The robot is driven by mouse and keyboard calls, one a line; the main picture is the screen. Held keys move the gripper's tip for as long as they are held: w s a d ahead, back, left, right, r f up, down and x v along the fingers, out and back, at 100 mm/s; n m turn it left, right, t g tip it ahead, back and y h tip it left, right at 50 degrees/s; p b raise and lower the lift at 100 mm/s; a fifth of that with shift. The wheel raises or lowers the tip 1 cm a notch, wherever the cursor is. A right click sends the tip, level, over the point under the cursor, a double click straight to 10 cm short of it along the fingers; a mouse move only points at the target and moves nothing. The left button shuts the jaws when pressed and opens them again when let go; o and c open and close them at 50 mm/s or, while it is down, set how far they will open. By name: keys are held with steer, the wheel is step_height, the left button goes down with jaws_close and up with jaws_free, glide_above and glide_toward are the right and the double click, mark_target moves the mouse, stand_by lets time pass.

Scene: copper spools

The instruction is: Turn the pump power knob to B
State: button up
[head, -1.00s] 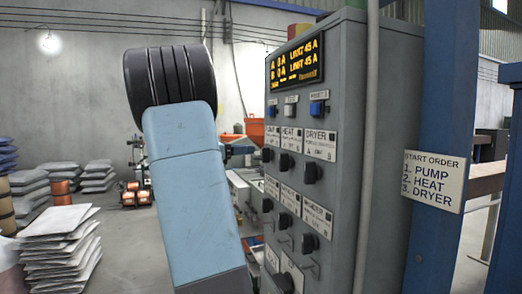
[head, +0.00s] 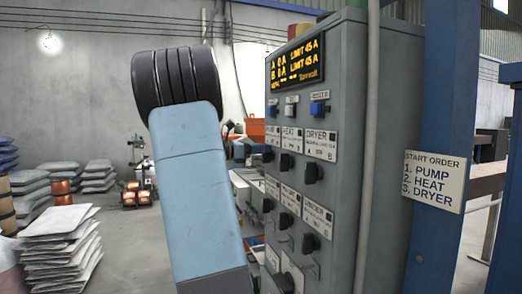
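The grey control cabinet (head: 345,130) stands right of centre, seen at a steep angle. The pump label (head: 272,136) is at the left of its upper label row. The small black pump power knob (head: 268,154) is below it; its pointer setting is too small to read. My blue-grey arm rises left of the cabinet. A dark part, perhaps of my gripper (head: 238,150), shows between the arm and the pump knob. The arm hides most of it, so I cannot tell its finger opening or whether it touches the knob.
Heat (head: 286,161) and dryer (head: 312,173) knobs sit right of the pump knob, with more knobs below. The amber display (head: 297,62) reads A 0 A and B 0 A. A start order sign (head: 434,181) hangs on a blue post (head: 432,80). Stacked sacks (head: 62,245) lie at left.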

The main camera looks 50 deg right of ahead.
jaws_close()
steer(key=shift+s+m, duration=0.1)
steer(key=shift+m, duration=0.3)
stand_by(0.4)
steer(key=m, duration=0.2)
steer(key=s+m, duration=0.1)
steer(key=m, duration=0.1)
steer(key=shift+a+f, duration=0.15)
steer(key=shift+a, duration=0.15)
steer(key=shift+s+a+f+m, duration=0.1)
steer(key=shift+s+f+m, duration=0.05)
steer(key=shift+m, duration=0.9)
steer(key=shift+s+a+f+m, duration=0.1)
steer(key=shift+m, duration=0.95)
steer(key=shift+o, duration=1.7)
jaws_free()
